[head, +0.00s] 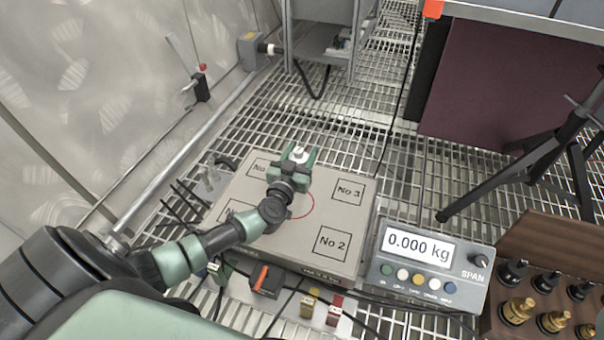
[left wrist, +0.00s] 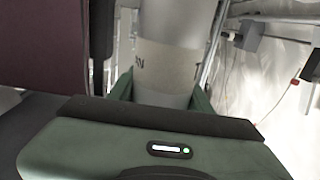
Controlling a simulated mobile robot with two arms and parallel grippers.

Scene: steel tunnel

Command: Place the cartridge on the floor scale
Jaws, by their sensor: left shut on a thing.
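The floor scale (head: 345,205) is a low beige platform on the grating, with numbered squares and a red circle partly hidden by my left arm. Its display box (head: 422,249) reads 0.000 kg. My left gripper (head: 299,157) is over the far part of the platform and is shut on the cartridge. In the head view only a small white top of the cartridge (head: 298,152) shows between the fingers. In the left wrist view the cartridge (left wrist: 170,70) is a pale cylinder with a beige label band between the green fingers. Contact with the platform cannot be told. My right gripper is not in view.
A wooden rack with brass and black weights (head: 520,310) stands at the lower right. A black tripod (head: 540,160) is on the right. Cables and small blocks (head: 307,305) lie in front of the scale. A grey cabinet (head: 325,75) stands behind. A pipe (head: 190,150) runs along the left wall.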

